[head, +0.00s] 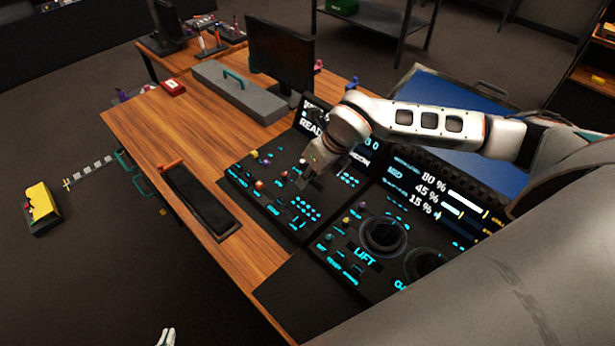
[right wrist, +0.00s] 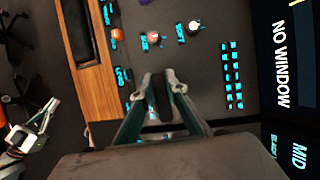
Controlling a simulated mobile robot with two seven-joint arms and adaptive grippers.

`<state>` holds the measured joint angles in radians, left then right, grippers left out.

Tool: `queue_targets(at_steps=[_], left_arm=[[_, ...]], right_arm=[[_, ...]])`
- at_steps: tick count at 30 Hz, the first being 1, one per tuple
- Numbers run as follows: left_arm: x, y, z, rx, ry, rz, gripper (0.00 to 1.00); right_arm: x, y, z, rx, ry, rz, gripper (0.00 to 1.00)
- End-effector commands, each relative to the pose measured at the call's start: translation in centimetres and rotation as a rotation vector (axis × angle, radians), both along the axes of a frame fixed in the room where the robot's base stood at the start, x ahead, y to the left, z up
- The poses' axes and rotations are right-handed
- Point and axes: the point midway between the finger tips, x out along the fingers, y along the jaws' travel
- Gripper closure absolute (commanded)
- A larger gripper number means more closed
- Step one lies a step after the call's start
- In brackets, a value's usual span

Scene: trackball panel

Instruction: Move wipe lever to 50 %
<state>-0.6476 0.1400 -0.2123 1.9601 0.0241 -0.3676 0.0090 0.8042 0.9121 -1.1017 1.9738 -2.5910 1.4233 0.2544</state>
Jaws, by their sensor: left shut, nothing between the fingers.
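The dark control panel (head: 235,172) carries knobs and lit cyan labels. My right gripper (head: 309,178) reaches down over its upper middle. In the right wrist view its two fingertips (right wrist: 158,82) stand a little apart, with a dark upright piece (right wrist: 160,100) between them. That piece may be the wipe lever; its label is not readable, and I cannot tell whether the fingers press on it. The screen (head: 428,190) reads 80 %, 45 % and 15 %, with MID beside them. My left gripper (head: 168,337) is shut and empty at the bottom edge, away from the panel.
A dark tray (head: 200,200) lies on the wooden desk (head: 150,125) left of the panel. A grey case (head: 240,92) with a teal handle and a black monitor (head: 280,55) stand behind. Two round trackball rings (head: 383,234) sit at the panel's near right.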

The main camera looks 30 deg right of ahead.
Motion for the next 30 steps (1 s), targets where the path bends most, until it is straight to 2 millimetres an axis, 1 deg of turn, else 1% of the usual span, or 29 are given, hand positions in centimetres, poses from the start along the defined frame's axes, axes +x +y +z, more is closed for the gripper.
queue_targets(at_steps=[4, 7, 24, 30], left_arm=[[0.0, 0.0, -0.2, -0.001, -0.002, 0.0, 1.0], [0.1, 0.0, -0.7, -0.001, -0.003, 0.0, 1.0], [-0.7, 0.0, -5.2, 0.0, 0.018, 0.0, 1.0], [-0.9, 0.0, -6.2, 0.0, 0.026, 0.0, 1.0]], right_arm=[[0.1, -0.2, -0.1, 0.013, 0.005, -0.001, 1.0], [0.2, -0.6, -0.1, 0.049, 0.019, -0.003, 1.0], [1.0, -3.2, 0.3, 0.37, 0.136, -0.005, 1.0], [1.2, -3.7, 0.6, 0.436, 0.155, -0.002, 1.0]])
